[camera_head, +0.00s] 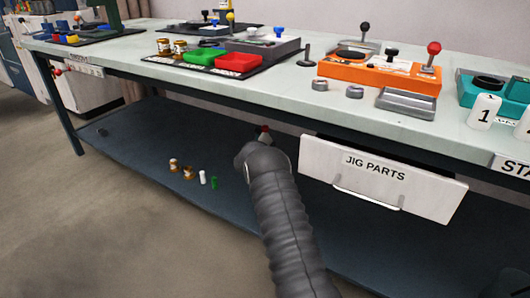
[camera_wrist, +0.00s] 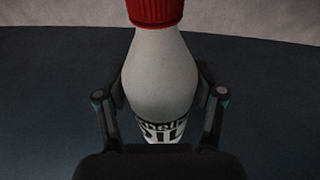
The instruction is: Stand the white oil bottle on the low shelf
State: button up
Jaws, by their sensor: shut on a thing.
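The white oil bottle (camera_wrist: 160,75) fills the middle of the wrist view, with a red cap (camera_wrist: 155,12) at the top and a dark-lettered label low down. My gripper (camera_wrist: 160,95) has one finger on each side of the bottle and is shut on it. The bottle looks upright. Its base is hidden by my gripper. I cannot tell whether the bottle's base touches the shelf.
Several small brown, white and green items (camera_head: 202,178) stand on the shelf left of my arm. A white "JIG PARTS" drawer (camera_head: 320,160) hangs under the worktop (camera_head: 290,95) at the right. The worktop, crowded with trays and fixtures, overhangs the shelf. The shelf's left part is mostly bare.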

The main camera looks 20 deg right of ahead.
jog(key=shift+f, duration=2)
jog(key=o, duration=1.5)
jog(key=shift+s+a+r, duration=0.2)
jog(key=shift+s+a, duration=0.2)
jog(key=shift+s, duration=0.05)
jog(key=v, duration=1.1)
jog(key=shift+p, duration=0.3)
jog(key=shift+d, duration=0.1)
